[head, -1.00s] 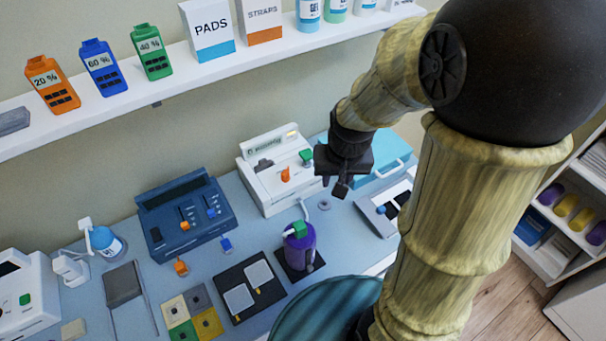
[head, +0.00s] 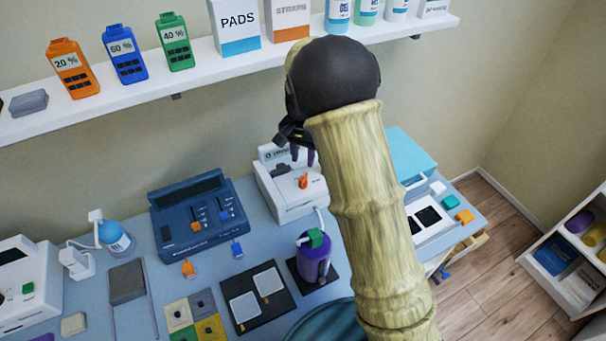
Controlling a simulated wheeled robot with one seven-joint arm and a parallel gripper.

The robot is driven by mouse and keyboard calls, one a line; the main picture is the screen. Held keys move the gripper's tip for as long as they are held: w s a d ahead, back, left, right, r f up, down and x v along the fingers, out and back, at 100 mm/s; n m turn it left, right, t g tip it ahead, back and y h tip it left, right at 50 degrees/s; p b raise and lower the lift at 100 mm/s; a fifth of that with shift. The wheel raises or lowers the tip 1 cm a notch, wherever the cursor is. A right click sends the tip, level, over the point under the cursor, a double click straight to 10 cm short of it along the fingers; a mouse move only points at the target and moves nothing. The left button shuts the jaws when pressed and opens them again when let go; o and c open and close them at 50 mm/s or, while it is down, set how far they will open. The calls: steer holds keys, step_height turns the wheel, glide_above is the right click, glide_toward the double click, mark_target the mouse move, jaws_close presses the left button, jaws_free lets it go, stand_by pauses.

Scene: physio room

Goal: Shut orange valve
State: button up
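The orange valve (head: 303,181) is a small upright handle on the front of the white machine (head: 283,208), right of the middle of the bench. My gripper (head: 303,156) is above and just behind the valve in the picture, with its dark fingers pointing down. A gap shows between the fingers, and nothing is seen between them. The gripper looks apart from the valve, though its height above it is hard to judge. My arm hides the right side of the white machine.
A purple canister (head: 314,262) with a green top stands in front. The shelf (head: 225,70) of bottles and boxes runs above.

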mark_target(303, 177)
steer(key=shift+f, duration=0.15)
step_height(303, 177, down, 7)
steer(key=shift+f+p, duration=0.15)
steer(key=shift+p, duration=0.75)
steer(key=c, duration=0.6)
steer(key=shift+c, duration=0.2)
